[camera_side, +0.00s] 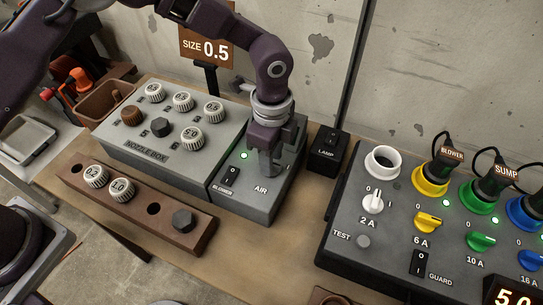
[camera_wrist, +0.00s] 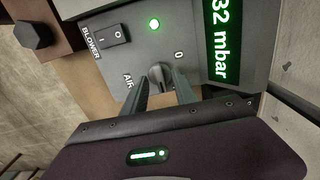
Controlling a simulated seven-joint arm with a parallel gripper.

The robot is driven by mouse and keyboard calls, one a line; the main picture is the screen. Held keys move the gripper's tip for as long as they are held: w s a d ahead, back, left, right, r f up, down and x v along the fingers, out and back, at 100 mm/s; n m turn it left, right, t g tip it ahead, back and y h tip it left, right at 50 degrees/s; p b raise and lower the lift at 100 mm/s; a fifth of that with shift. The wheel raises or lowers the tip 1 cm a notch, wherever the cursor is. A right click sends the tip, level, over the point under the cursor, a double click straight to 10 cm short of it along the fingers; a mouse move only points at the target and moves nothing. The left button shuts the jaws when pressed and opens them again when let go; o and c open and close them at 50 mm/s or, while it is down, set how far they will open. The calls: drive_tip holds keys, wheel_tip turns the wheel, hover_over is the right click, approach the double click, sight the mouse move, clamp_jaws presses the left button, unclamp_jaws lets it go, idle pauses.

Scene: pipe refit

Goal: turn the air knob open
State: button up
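The air knob (camera_wrist: 160,74) is a small grey knob on the grey blower panel, between the "AIR" lettering and a "0" mark in the wrist view. My gripper (camera_wrist: 161,80) is down at the panel with one finger on each side of the knob. I cannot tell whether the fingers press on it or stand just clear. In the side view my gripper (camera_side: 268,168) hides the knob, just above the "AIR" label. The knob's exact pointing direction is hard to make out.
The blower switch (camera_side: 231,177) and a lit green lamp (camera_side: 244,155) are beside my gripper. A green display (camera_wrist: 222,35) reads "32 mbar", its left part possibly cut off. The nozzle box (camera_side: 168,160) is at left, the lamp switch box (camera_side: 327,150) at right.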

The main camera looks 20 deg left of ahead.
wheel_tip(320, 180, up, 7)
drive_tip(key=shift+f, duration=0.2)
idle(0.3)
